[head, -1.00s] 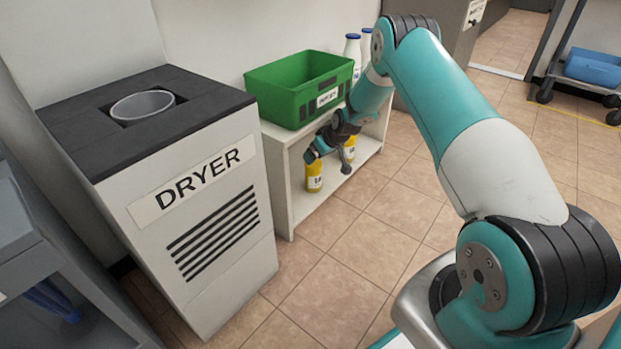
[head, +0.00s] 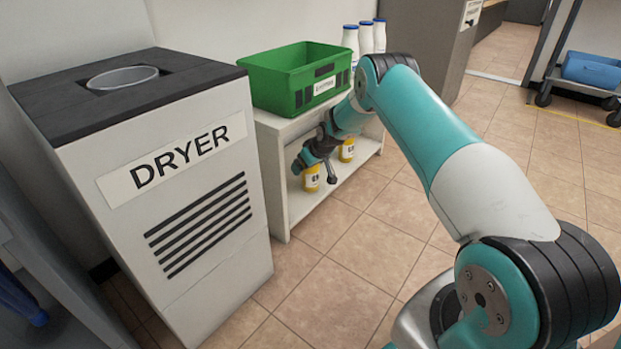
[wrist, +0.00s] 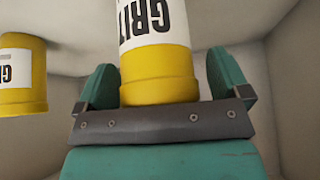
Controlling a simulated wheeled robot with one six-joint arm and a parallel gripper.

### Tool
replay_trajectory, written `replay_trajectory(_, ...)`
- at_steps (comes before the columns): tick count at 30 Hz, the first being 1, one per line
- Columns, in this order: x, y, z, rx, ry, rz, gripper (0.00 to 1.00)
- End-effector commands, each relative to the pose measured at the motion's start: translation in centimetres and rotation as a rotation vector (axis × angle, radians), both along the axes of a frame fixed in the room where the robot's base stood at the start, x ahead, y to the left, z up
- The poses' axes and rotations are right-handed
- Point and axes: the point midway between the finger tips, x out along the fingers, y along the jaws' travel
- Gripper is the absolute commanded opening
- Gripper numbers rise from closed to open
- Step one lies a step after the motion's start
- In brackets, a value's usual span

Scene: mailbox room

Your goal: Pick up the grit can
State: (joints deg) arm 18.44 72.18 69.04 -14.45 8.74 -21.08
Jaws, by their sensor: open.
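The grit can (wrist: 158,75) is yellow with a white label reading GRIT in the wrist view. It stands between the two teal fingers of my gripper (wrist: 162,82), which is open, with gaps visible beside the can. The can's top is cut off by the frame. In the head view my gripper (head: 318,162) reaches into the lower shelf of a white unit, at the nearer yellow can (head: 311,180), partly hidden behind it. A second yellow can (wrist: 22,75) stands to the left in the wrist view; its label is only partly visible. It appears farther along the shelf in the head view (head: 347,150).
The white shelf unit (head: 275,190) carries a green crate (head: 285,85) and several white bottles with blue caps (head: 365,38). A dryer (head: 190,190) stands close on the left. Tiled floor (head: 350,285) is clear to the right. A cart with a blue bin (head: 592,70) is far right.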

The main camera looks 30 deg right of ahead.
Motion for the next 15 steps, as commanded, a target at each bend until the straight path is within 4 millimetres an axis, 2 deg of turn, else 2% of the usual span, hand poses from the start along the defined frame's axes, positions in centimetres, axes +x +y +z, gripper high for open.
replay_trajectory(3,-0.01,0.01,0.08,0.0,0.0,0.0,0.92)
replay_trajectory(12,0.04,-0.02,0.2,-0.001,-0.002,0.0,0.26)
replay_trajectory(15,0.04,-0.02,0.19,-0.001,-0.002,0.0,0.26)
